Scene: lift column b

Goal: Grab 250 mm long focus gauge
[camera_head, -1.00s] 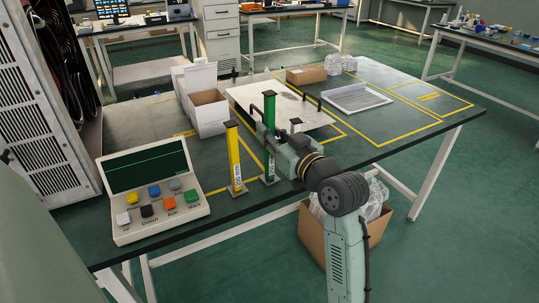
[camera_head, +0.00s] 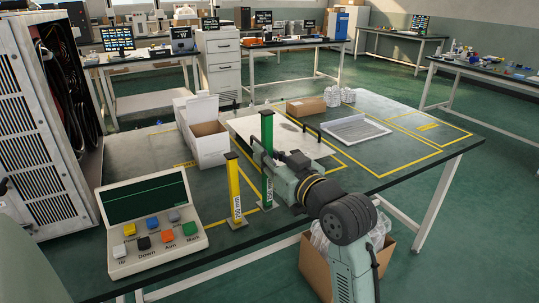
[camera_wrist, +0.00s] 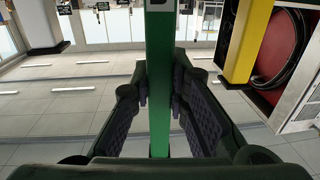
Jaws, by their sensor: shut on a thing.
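Two upright gauges are at the front middle of the green table, a yellow one (camera_head: 234,188) and a taller green one (camera_head: 267,130) to its right. In the wrist view the green gauge (camera_wrist: 159,90) runs upright between the two dark finger pads of my gripper (camera_wrist: 160,100). The yellow gauge (camera_wrist: 248,40) shows apart at the upper right there. In the head view the green gauge's foot looks at or slightly above the table; contact is unclear.
A control box with coloured buttons (camera_head: 153,222) stands left of the gauges. Behind are an open white carton (camera_head: 208,145), a pale plate (camera_head: 290,145) with black handles and a grey tray (camera_head: 355,130). The yellow-lined right part of the table is clear.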

